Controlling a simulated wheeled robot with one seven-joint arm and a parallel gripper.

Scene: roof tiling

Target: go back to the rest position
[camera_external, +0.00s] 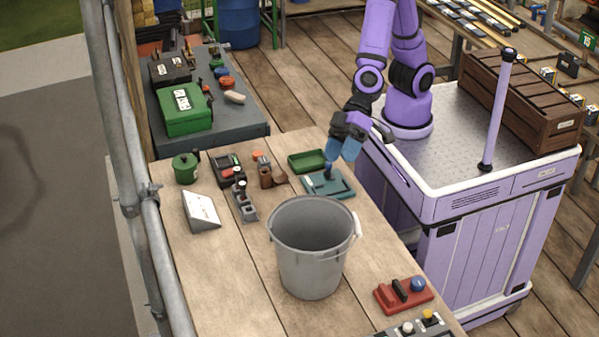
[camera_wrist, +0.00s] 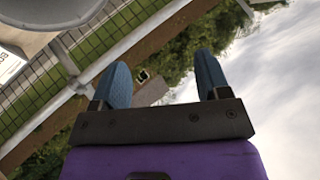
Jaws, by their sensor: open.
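My gripper (camera_external: 341,158) hangs over the far right part of the wooden table (camera_external: 225,290), in front of my purple column. Its two blue fingers are apart. In the wrist view the gripper (camera_wrist: 166,75) shows its fingers spread with nothing held between them. The fingers appear close above a teal tray-like fixture (camera_external: 341,190) in the outside view; I cannot tell whether they touch it.
A grey bucket (camera_external: 311,262) stands upright on the table. A green tray (camera_external: 307,160), green pot (camera_external: 185,168), white sign (camera_external: 200,210) and red fixture (camera_external: 392,299) are around it. Metal poles (camera_external: 125,150) rise at left. A fence (camera_wrist: 105,38) and trees show in the wrist view.

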